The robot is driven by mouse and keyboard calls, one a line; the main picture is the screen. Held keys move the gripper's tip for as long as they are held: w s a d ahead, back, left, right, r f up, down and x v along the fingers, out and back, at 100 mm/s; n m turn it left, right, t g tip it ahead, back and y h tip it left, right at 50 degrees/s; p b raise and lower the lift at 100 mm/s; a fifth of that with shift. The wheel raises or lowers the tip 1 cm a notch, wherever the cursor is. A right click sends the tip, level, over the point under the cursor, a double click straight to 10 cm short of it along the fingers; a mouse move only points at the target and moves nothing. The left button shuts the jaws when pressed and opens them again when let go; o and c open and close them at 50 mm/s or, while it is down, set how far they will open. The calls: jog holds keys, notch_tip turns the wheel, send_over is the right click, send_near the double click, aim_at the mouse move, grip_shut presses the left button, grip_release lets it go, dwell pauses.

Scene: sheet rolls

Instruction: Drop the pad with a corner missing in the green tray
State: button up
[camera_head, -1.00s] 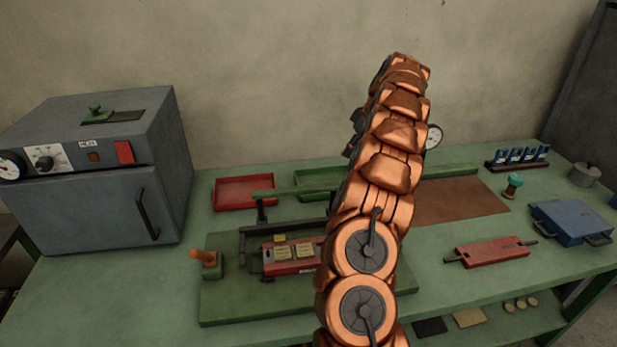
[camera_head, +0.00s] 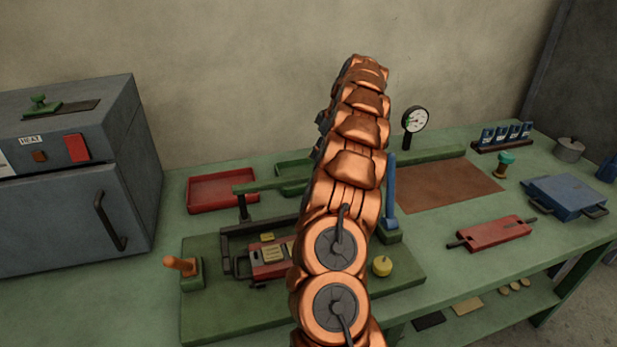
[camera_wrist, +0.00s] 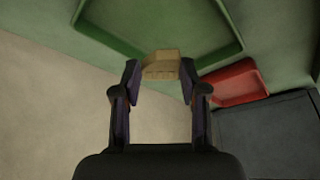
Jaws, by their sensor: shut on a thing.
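In the wrist view a small tan pad (camera_wrist: 160,66) sits between the two fingertips of my gripper (camera_wrist: 160,74), which is shut on it. The pad's upper left edge looks slanted, as if a corner is cut off. The green tray (camera_wrist: 102,34) lies beyond the pad in the wrist view; the pad shows in front of its rim, and I cannot tell the height between them. In the head view the green tray (camera_head: 292,167) stands at the back of the bench, partly hidden by my arm. My gripper is hidden behind my arm there.
A grey oven (camera_head: 62,215) is at the far left. A press with a red plate (camera_head: 270,263), a blue lever (camera_head: 390,190) and a gauge (camera_head: 414,119) stand around my arm.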

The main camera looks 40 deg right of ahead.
jog(key=shift+f, duration=2.2)
jog(key=o, duration=1.1)
jog(key=shift+c, duration=0.2)
jog(key=v, duration=1.2)
